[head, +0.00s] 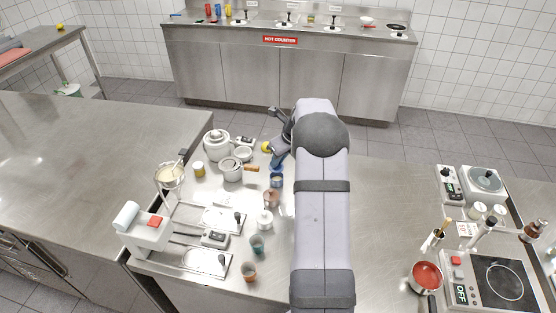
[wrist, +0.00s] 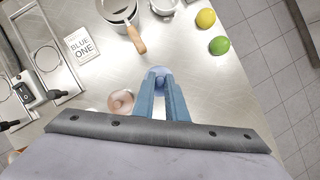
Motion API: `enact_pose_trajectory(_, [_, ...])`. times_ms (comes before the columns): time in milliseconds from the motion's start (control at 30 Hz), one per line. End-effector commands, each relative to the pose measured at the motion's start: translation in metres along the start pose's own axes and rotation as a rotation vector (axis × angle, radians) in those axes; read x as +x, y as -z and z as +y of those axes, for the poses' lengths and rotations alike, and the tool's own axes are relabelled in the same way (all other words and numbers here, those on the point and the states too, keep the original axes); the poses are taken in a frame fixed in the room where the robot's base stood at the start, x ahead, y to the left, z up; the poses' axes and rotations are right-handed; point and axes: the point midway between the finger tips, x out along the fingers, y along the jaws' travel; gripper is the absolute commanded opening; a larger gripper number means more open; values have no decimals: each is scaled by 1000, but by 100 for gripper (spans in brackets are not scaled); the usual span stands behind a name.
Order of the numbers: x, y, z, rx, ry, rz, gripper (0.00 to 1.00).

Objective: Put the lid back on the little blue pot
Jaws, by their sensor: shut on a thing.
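My gripper (wrist: 159,78) points down in the wrist view, its blue fingers closed together. A round pale-blue thing, seemingly the lid (wrist: 160,70), shows at the fingertips and is mostly hidden by them. In the head view my gripper (head: 277,166) is just beyond the little blue pot (head: 277,182), which seems to show its contents inside a blue rim. I cannot tell the height of the lid over the pot. A pinkish-brown little pot (head: 270,198) stands close by and also shows in the wrist view (wrist: 121,102).
A saucepan with a wooden handle (wrist: 138,40) and a card reading "BLUE ONE" (wrist: 82,45) lie near. A lemon (wrist: 206,18) and a lime (wrist: 218,45) sit by the counter edge. White (head: 265,221), teal (head: 257,245) and terracotta (head: 249,272) pots stand in front.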

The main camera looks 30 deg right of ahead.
Motion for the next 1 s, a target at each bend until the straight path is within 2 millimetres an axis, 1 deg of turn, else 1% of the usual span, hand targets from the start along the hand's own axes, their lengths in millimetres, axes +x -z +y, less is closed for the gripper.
enact_pose_trajectory(33, [8, 4, 0, 0, 1, 0, 0])
enact_pose_trajectory(100, [13, 6, 0, 0, 1, -1, 0])
enact_pose_trajectory(400, [28, 12, 0, -1, 0, 0, 0])
enact_pose_trajectory(600, [31, 14, 0, 0, 0, 0, 0])
enact_pose_trajectory(1000, [31, 14, 0, 0, 0, -1, 0])
